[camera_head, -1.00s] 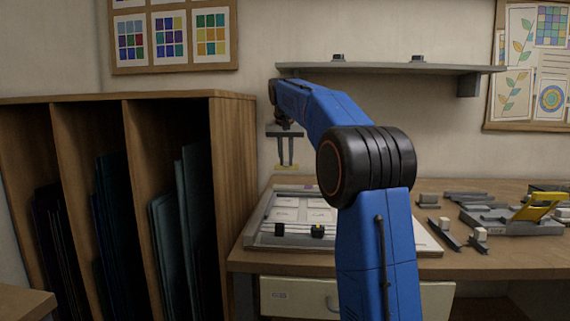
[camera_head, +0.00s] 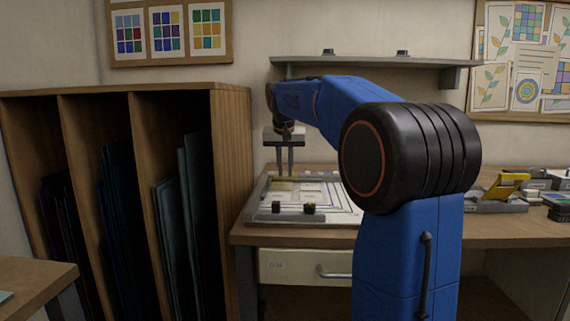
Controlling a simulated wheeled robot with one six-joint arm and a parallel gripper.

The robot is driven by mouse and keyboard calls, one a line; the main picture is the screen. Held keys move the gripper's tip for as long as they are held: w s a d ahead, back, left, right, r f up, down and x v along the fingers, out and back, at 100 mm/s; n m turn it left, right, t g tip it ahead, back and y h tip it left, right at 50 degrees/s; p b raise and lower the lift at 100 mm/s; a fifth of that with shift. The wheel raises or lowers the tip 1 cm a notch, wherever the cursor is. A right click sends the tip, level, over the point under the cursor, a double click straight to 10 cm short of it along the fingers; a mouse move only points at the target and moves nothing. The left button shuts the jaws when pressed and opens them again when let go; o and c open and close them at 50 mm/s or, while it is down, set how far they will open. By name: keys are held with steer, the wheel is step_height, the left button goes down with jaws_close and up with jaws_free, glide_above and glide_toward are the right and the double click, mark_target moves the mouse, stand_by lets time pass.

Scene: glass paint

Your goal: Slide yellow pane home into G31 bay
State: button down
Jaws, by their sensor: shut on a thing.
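My gripper (camera_head: 285,176) points down over the back left part of the framed assembly board (camera_head: 338,216). It is shut on the yellow pane (camera_head: 283,186), a small flat yellowish piece at the fingertips. The pane is at or just above the board's surface; I cannot tell whether it touches. The board has pale marked bays and a grey bar with two black knobs along its front. The G31 label is too small to read. My arm hides the board's right side.
A wooden rack (camera_head: 232,150) with upright dark glass sheets stands close on the left. A shelf (camera_head: 430,62) hangs on the wall behind. A yellow-handled tool (camera_head: 507,186) and grey fixtures lie on the bench at right.

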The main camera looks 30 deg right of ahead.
mark_target(285, 177)
steer(key=shift+f, duration=1.8)
steer(key=shift+f, duration=0.15)
steer(key=shift+w+a, duration=0.2)
steer(key=shift+w, duration=1)
stand_by(1.8)
steer(key=c, duration=1.6)
jaws_free()
steer(key=shift+r, duration=3.55)
steer(key=shift+s+a, duration=0.1)
